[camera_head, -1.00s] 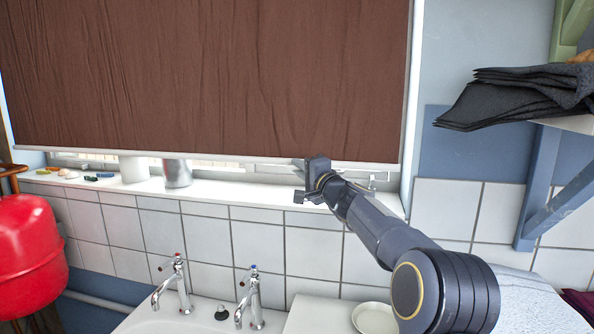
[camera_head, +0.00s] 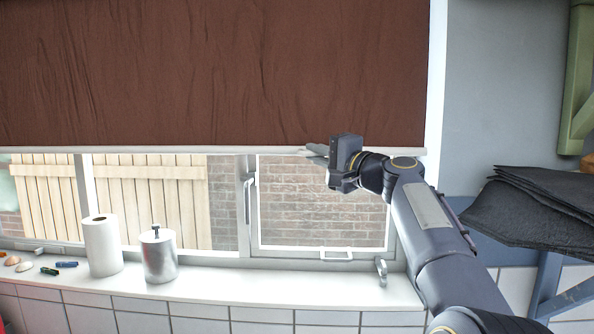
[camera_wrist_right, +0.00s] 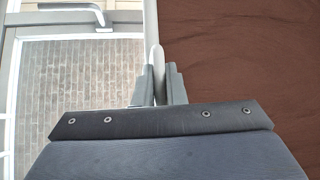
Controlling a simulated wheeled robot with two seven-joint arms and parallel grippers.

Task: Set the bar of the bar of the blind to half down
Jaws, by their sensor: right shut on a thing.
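The brown blind (camera_head: 220,70) hangs over the upper part of the window, with its pale bottom bar (camera_head: 230,149) lying level across the glass. The lower part of the window is uncovered. My right gripper (camera_head: 318,153) is shut on the bar, right of its middle. In the right wrist view the fingers (camera_wrist_right: 155,88) close around the pale bar (camera_wrist_right: 151,25), with the brown cloth (camera_wrist_right: 235,60) to the right and the window to the left. My left gripper is not in view.
On the sill (camera_head: 250,288) stand a paper roll (camera_head: 102,246) and a metal canister (camera_head: 159,257), with small items at the left. A window handle (camera_head: 248,190) is below the bar. Dark folded cloths (camera_head: 525,210) lie on a shelf at right.

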